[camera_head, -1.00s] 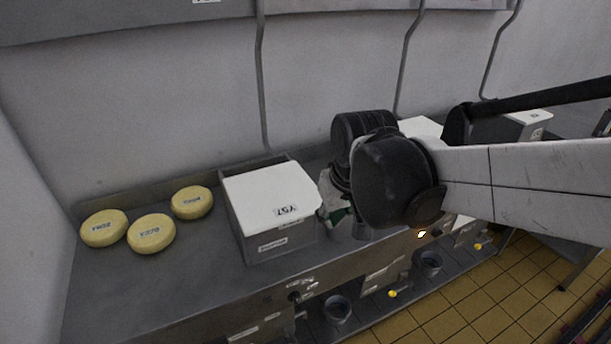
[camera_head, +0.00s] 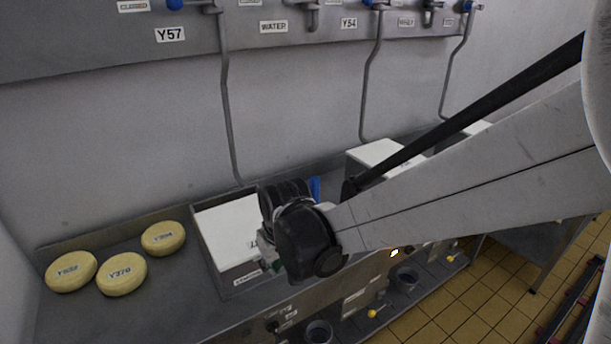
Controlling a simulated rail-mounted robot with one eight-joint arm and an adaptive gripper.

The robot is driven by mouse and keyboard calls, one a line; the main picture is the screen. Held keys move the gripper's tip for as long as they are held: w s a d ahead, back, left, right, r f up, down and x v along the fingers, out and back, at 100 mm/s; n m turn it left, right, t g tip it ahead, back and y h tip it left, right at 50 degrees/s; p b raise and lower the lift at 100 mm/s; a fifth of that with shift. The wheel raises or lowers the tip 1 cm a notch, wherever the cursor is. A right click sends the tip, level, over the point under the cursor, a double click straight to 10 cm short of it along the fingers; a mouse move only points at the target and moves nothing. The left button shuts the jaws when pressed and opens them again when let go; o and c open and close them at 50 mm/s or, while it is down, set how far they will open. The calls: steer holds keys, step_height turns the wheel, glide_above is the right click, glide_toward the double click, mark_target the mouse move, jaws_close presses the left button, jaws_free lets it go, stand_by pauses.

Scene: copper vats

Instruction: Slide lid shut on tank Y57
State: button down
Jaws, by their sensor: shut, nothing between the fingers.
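Tank Y57 (camera_head: 243,286) is a grey metal box on the counter, right of the cheeses. Its white lid (camera_head: 222,228) lies over most of the top, with a strip of grey rim showing along the back. My wrist covers the right part of the lid and most of its label. My gripper (camera_head: 268,252) is shut, at the tank's right front side. The wrist hides most of it, so I cannot tell whether it touches the lid or the tank.
Three yellow cheese wheels (camera_head: 121,274) lie at the left. Another white-lidded tank (camera_head: 378,152) stands behind my arm. A wall panel (camera_head: 110,45) with labels and valves, including Y57, is above, with pipes running down. Buckets (camera_head: 319,332) stand below the counter front.

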steer(key=shift+w+a+f+p, duration=0.15)
steer(key=shift+w+a+f, duration=0.1)
steer(key=shift+w+a, duration=0.3)
steer(key=shift+w+a+f+p, duration=0.2)
steer(key=shift+w+a, duration=0.1)
steer(key=shift+w, duration=0.35)
steer(key=shift+w+a+f+p, duration=0.1)
steer(key=shift+w+a+f, duration=0.15)
steer(key=shift+w+a, duration=0.3)
steer(key=shift+w, duration=0.1)
steer(key=w+a, duration=0.1)
steer(key=w+a+b, duration=0.1)
steer(key=w, duration=0.1)
steer(key=shift+w+a, duration=0.1)
steer(key=shift+a, duration=0.05)
